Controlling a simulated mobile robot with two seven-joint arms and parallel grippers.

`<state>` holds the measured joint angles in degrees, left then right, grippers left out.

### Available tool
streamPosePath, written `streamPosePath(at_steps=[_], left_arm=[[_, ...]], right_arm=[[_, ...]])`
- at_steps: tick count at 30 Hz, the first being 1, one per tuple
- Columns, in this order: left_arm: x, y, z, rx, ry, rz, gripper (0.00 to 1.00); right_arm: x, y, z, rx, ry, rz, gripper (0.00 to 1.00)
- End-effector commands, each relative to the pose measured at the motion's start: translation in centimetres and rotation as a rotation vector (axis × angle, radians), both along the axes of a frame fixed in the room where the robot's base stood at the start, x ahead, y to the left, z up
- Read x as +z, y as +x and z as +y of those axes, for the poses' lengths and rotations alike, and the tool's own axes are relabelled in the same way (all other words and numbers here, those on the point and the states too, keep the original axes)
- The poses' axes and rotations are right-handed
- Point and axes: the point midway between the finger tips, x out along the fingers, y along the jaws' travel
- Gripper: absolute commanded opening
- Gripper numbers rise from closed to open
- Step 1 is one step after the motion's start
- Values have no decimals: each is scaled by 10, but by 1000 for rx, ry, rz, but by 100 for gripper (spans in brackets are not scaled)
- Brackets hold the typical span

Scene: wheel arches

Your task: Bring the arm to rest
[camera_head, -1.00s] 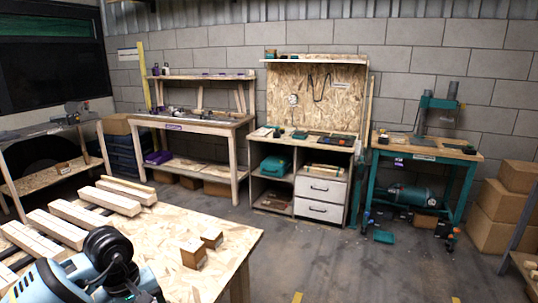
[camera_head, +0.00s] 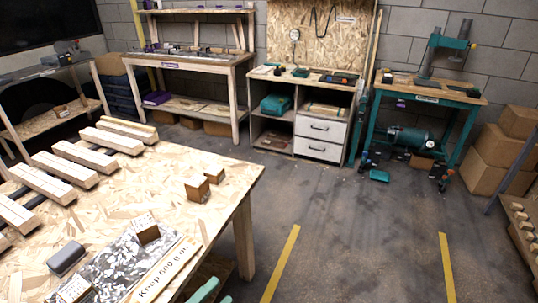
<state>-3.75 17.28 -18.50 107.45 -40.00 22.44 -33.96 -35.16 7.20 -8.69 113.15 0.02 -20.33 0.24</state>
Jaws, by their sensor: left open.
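I see no clear gripper in the head view now. Neither arm can be made out over the workbench (camera_head: 150,185). A teal piece (camera_head: 204,291) shows at the bottom edge, just past the bench's front right side. It is cut off by the frame, and I cannot tell what it is.
On the workbench are several pale wooden bars (camera_head: 63,170), small wooden blocks (camera_head: 197,188), a dark rounded block (camera_head: 66,258), a speckled board (camera_head: 128,255) and a lettered strip (camera_head: 165,270). Open floor (camera_head: 350,225) lies right of it. Stacked boxes (camera_head: 492,168) stand far right.

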Motion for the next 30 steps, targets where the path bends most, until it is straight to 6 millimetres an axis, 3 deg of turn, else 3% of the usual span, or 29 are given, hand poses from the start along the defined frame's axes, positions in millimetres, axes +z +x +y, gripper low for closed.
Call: streamPosePath(at_steps=[6, 12, 15, 19, 30], left_arm=[[-99, -59, 60, 371, -510, 706, 78], [-169, -142, 86, 660, -863, 1159, 78], [-187, -173, 90, 754, -969, 1290, 78], [-197, -195, 91, 818, -1039, 1373, 78], [-199, -199, 91, 831, -1054, 1390, 78]], right_arm=[[3, 2, 0, 0, 0, -7, 74], [4, 4, 0, -2, 1, -10, 74], [5, 4, 1, -5, 2, -11, 74], [5, 4, 2, -8, 5, -11, 74], [5, 4, 2, -9, 6, -11, 74]])
